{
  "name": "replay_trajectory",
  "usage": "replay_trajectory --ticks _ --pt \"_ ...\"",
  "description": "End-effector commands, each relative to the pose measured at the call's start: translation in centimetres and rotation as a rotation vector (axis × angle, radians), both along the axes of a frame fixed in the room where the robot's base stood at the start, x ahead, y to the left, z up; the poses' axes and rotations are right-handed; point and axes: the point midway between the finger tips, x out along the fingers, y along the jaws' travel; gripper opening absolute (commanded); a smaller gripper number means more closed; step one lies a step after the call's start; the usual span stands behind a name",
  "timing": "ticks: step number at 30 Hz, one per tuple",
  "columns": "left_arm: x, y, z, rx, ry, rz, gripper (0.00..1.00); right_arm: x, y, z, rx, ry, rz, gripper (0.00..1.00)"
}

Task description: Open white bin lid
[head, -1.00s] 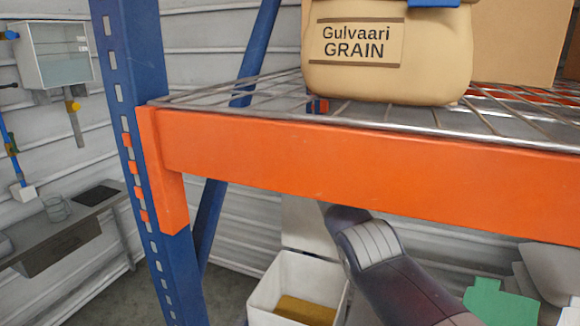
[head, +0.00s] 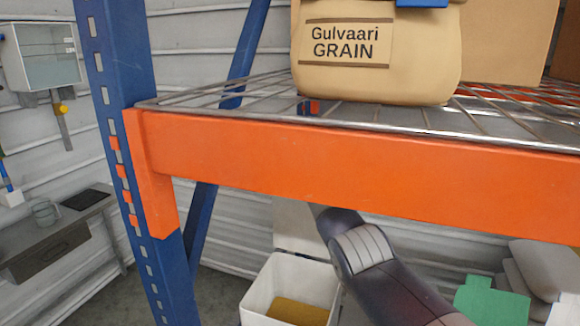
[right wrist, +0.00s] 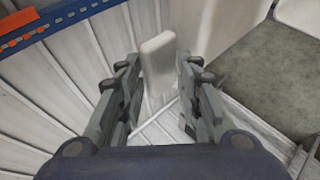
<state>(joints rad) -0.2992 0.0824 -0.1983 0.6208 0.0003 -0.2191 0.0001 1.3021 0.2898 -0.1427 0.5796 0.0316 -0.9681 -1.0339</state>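The white bin (head: 258,297) stands on the floor below the orange beam in the head view. Its top is open and yellow-brown material (head: 298,312) shows inside. Its white lid (head: 296,226) stands raised at the back of the bin, its upper part hidden by the beam. My right arm reaches behind the beam beside the lid; its gripper is hidden in the head view. In the right wrist view my right gripper (right wrist: 160,95) is open, with a white rounded piece (right wrist: 158,58), seemingly the lid's edge, beyond and between its fingers. My left gripper is not in view.
An orange shelf beam (head: 350,175) and a blue upright (head: 125,150) stand in front of the bin. A Gulvaari grain sack (head: 375,75) sits on the wire shelf above. Green and grey items (head: 490,300) lie at the lower right. A grey bench (head: 60,235) is at left.

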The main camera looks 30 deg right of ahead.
Motion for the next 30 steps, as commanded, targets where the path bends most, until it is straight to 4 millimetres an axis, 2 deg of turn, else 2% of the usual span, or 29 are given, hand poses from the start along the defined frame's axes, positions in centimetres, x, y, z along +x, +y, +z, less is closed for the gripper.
replay_trajectory --ticks 8,24,30 --pt "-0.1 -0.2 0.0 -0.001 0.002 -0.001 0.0 -1.7 0.6 1.6 -0.002 -0.009 0.001 0.32" --pt "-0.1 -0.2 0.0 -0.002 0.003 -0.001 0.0 -7.0 2.6 5.9 -0.003 -0.009 0.001 0.32" --pt "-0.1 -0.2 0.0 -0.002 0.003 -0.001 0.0 -8.3 3.1 6.9 -0.002 -0.008 0.001 0.32"
